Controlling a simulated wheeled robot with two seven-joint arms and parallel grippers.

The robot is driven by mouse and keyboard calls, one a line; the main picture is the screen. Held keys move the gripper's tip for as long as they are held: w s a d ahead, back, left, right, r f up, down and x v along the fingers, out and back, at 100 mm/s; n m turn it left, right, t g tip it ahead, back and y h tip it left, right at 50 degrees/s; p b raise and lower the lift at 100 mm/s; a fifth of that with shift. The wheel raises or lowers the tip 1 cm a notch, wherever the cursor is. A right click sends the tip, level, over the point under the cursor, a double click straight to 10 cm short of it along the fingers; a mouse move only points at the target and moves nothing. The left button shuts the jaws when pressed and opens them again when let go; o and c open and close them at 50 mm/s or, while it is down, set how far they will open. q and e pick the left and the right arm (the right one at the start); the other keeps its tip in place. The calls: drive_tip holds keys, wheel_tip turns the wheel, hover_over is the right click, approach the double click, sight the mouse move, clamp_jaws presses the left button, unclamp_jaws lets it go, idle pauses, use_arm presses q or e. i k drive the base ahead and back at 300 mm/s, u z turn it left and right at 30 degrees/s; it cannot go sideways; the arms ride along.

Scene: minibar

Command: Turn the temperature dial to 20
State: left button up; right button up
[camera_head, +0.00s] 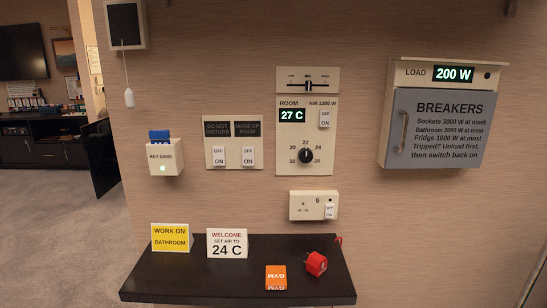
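The knob's pointer is too small to read surely. Above it a display (292,115) reads 27 C. Neither of my grippers is in view, and nothing touches the dial.
A socket (300,205), door-sign switches (233,143), key-card holder (165,158) and breaker box (437,150) flank the panel.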

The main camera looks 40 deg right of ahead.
sight(305, 155)
drive_tip(key=z, duration=0.3)
drive_tip(key=i, duration=0.5)
drive_tip(key=z, duration=0.45)
